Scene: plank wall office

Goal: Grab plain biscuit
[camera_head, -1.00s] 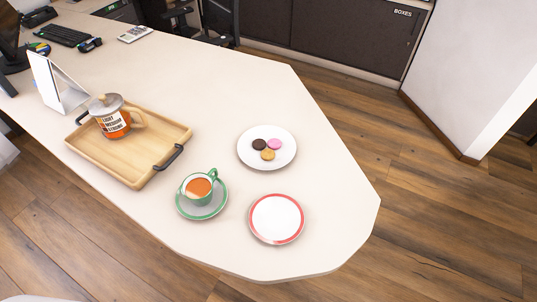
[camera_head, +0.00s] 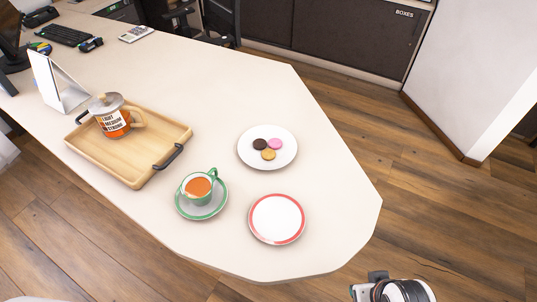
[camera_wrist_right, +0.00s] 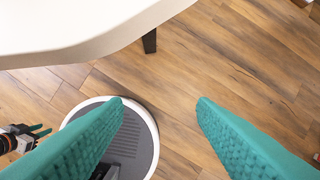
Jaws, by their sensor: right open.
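The plain biscuit (camera_head: 268,155) is golden brown and lies on a white plate (camera_head: 285,162) near the right part of the table. A dark biscuit (camera_head: 260,144) and a pink biscuit (camera_head: 275,143) lie beside it on the same plate. My right gripper (camera_wrist_right: 160,102) shows two teal fingers spread apart with nothing between them. It is over the floor, beside the table edge. In the head view only part of my right arm shows, at the bottom right. My left gripper is not in the head view; a dark gripper-like part with teal at the wrist view's left edge is unclear.
A red-rimmed plate (camera_head: 277,219) is empty in front of the biscuit plate. A green cup of tea (camera_head: 197,188) stands on a saucer (camera_head: 188,211). A wooden tray (camera_head: 136,178) with a jar-like mug (camera_head: 112,121) is at the left. The table's right end (camera_head: 340,190) is clear.

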